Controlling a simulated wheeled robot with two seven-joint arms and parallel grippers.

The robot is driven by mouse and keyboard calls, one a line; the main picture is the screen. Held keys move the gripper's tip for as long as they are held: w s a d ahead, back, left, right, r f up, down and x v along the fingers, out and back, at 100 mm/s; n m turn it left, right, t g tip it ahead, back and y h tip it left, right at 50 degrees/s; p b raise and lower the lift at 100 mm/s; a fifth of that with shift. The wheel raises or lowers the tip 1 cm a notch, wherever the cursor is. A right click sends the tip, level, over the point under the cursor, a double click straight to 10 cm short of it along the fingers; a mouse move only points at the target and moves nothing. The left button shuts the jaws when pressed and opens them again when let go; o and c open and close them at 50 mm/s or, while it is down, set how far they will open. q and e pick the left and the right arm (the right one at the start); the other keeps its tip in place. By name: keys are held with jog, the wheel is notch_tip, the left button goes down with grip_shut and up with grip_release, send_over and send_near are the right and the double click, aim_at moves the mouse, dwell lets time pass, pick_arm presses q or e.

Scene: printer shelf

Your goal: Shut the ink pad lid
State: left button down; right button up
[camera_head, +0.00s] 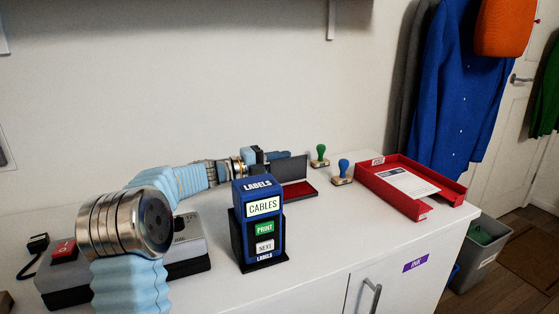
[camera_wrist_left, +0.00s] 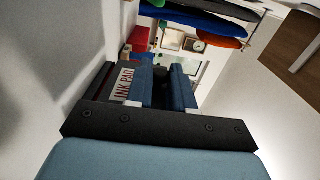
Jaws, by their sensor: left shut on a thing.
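The ink pad stands toward the back of the white counter, its red pad (camera_head: 298,190) exposed and its dark lid (camera_head: 291,168) raised upright behind the pad. In the left wrist view the "INK PAD" label (camera_wrist_left: 125,83) shows close beside the fingers. My left gripper (camera_head: 268,156) is at the left end of the raised lid and shut on it; in the left wrist view its two blue fingers (camera_wrist_left: 160,85) hide the exact contact. My right gripper is not in view.
A blue label printer (camera_head: 260,225) stands in front of the pad, partly close to my arm. Green (camera_head: 320,155) and blue (camera_head: 342,171) stamps stand right of the pad. A red tray (camera_head: 437,203) with paper lies further right. Clear counter lies between printer and tray.

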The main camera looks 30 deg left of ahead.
aim_at(285, 165)
pick_arm(q)
jog(key=shift+s+d+r+m, duration=0.1)
jog(key=shift+s+d+m, duration=0.15)
jog(key=shift+m, duration=0.3)
jog(key=shift+s+d+m, duration=0.15)
jog(key=shift+d+m, duration=0.05)
jog(key=shift+m, duration=0.35)
jog(key=shift+s+d+m, duration=0.3)
jog(key=shift+d+m, duration=0.05)
jog(key=shift+m, duration=0.55)
jog(key=shift+s+d+m, duration=0.3)
jog(key=shift+m, duration=0.6)
jog(key=c, duration=1)
grip_release()
jog(key=b+v, duration=0.1)
jog(key=v, duration=1.2)
jog(key=shift+s+a, duration=0.25)
jog(key=shift+s, duration=0.05)
